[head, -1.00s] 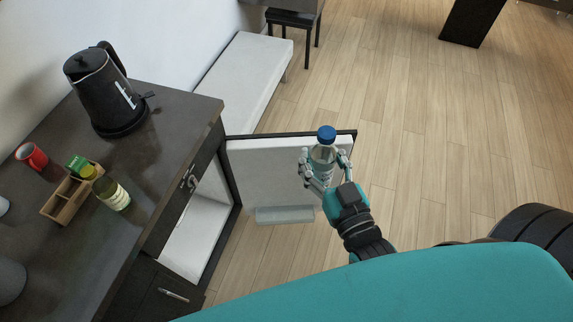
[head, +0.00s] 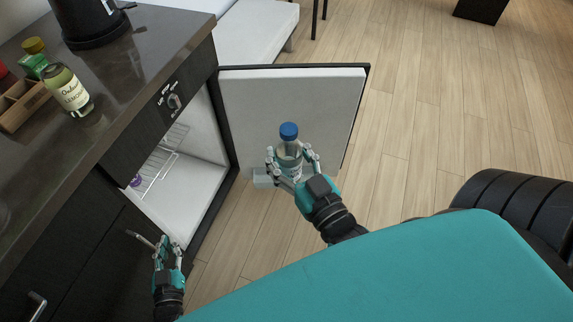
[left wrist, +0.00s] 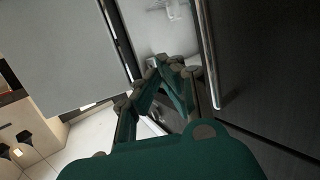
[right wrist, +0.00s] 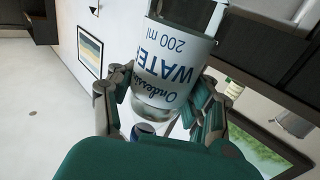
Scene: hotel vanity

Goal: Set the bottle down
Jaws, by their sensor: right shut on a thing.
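A clear water bottle with a blue cap (head: 289,131) is upright in my right gripper (head: 292,163), in front of the open fridge door. The right wrist view shows the fingers around the bottle's white label (right wrist: 172,62). The bottle is held in the air, apart from the counter and fridge. My left gripper (head: 168,243) is low at the front of the fridge, near its lower edge. In the left wrist view its fingers (left wrist: 168,68) come together with nothing seen between them.
The fridge (head: 190,190) stands open, with a wire rack (head: 165,160) and a purple-topped item inside. Its door (head: 290,95) swings out to the right. The dark counter (head: 130,75) holds a kettle (head: 88,22), a wooden box (head: 22,103) and a labelled bottle (head: 68,90).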

